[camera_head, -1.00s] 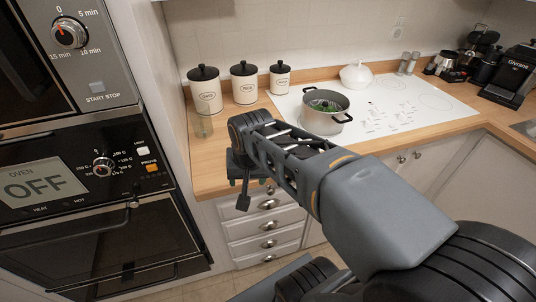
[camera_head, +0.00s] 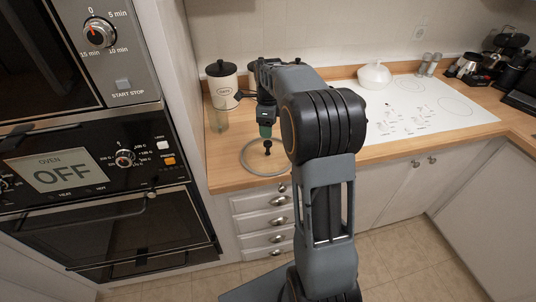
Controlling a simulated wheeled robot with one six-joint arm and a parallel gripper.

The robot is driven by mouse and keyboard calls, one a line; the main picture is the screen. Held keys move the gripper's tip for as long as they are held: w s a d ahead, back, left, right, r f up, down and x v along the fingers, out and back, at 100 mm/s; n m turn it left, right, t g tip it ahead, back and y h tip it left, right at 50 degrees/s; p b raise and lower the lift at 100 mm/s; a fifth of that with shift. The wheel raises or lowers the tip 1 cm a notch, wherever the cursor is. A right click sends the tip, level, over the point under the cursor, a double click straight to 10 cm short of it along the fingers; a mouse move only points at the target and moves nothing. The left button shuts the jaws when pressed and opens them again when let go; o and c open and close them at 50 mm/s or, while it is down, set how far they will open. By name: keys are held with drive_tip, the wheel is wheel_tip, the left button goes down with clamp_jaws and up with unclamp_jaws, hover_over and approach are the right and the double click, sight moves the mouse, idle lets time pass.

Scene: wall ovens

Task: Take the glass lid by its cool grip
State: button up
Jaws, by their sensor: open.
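The glass lid (camera_head: 247,166) lies on the wooden counter near its front edge. Its round rim shows as a pale ring, with a small dark knob (camera_head: 268,148) standing up at its middle. My gripper (camera_head: 265,132) points down just above the knob. Its jaws are open; the view is too small to tell whether they touch or surround the knob. My arm hides part of the lid's right side.
A drinking glass (camera_head: 217,120) and a white canister (camera_head: 223,88) stand left of the lid. The oven (camera_head: 100,165) is at the left. My arm blocks the counter's middle.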

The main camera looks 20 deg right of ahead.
sight(268, 142)
drive_tip(key=shift+a+f+p, duration=0.1)
drive_tip(key=shift+f+p, duration=0.4)
drive_tip(key=shift+f, duration=4.4)
drive_tip(key=c, duration=1.1)
drive_tip(key=shift+r, duration=0.1)
